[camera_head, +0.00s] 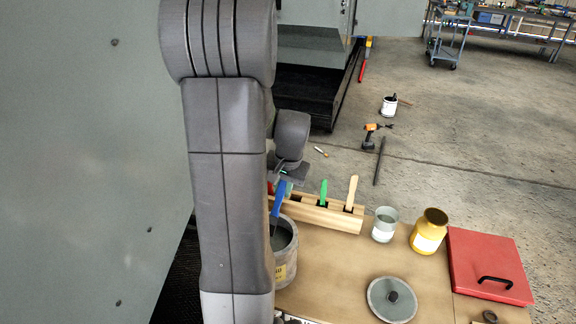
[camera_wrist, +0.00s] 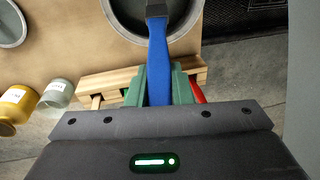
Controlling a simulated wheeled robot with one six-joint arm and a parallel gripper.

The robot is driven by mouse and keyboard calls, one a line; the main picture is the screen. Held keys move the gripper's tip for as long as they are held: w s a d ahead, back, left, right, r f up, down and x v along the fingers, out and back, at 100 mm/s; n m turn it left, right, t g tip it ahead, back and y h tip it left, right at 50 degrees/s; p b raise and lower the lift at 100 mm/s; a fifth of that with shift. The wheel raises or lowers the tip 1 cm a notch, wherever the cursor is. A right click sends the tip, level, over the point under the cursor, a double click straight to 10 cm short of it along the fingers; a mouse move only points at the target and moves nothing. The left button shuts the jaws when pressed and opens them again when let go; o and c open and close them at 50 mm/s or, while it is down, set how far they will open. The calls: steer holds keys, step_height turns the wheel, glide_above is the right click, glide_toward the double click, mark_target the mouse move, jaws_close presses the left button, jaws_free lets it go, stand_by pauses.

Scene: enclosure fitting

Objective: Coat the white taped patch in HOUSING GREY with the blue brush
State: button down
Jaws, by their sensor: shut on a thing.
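My gripper (camera_wrist: 160,84) is shut on the handle of the blue brush (camera_wrist: 158,62). The brush points down, and its dark ferrule shows over the grey pot (camera_wrist: 113,17). In the head view, the blue brush (camera_head: 279,199) reaches down into the mouth of the grey paint pot (camera_head: 287,270); its bristles are hidden and I cannot tell how deep they are. My gripper (camera_head: 284,184) is partly behind my arm there. The white taped patch does not show in either view.
A wooden rack (camera_head: 325,214) with green-handled (camera_head: 323,192) and pale-handled (camera_head: 352,191) brushes stands just behind the pot. A grey-white tin (camera_head: 384,225), yellow jar (camera_head: 429,232), round lid (camera_head: 392,299) and red case (camera_head: 487,266) share the table. A large grey panel (camera_head: 90,150) fills the left.

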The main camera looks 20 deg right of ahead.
steer(key=shift+s+a+f, duration=0.15)
steer(key=shift+s+f, duration=0.1)
steer(key=shift+f, duration=0.1)
steer(key=shift+f+b, duration=2.15)
steer(key=shift+f, duration=0.65)
steer(key=shift+f+b, duration=0.5)
steer(key=shift+f, duration=0.05)
steer(key=shift+r+p, duration=2.5)
steer(key=shift+r, duration=1)
